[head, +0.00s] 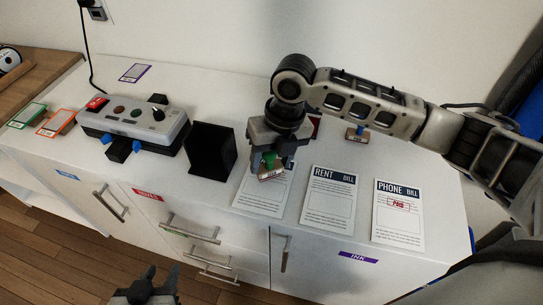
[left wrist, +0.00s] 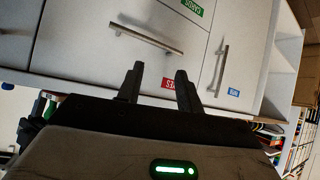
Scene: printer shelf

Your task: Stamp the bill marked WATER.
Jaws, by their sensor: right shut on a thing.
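In the head view my right gripper (head: 272,150) is shut on a stamp (head: 269,162) with a green handle. It holds the stamp over the upper part of the leftmost bill (head: 259,200), whose title is hidden. I cannot tell whether the stamp touches the paper. The RENT bill (head: 330,200) lies to its right with an empty box. The PHONE bill (head: 399,220) lies further right and bears a red PAID mark. My left gripper (head: 148,284) is open and empty, low in front of the cabinet; its spread fingers show in the left wrist view (left wrist: 158,88).
A black box (head: 210,150) stands left of the bills. A grey device (head: 133,124) with knobs and buttons sits further left. Drawer handles (head: 190,232) stick out from the cabinet front.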

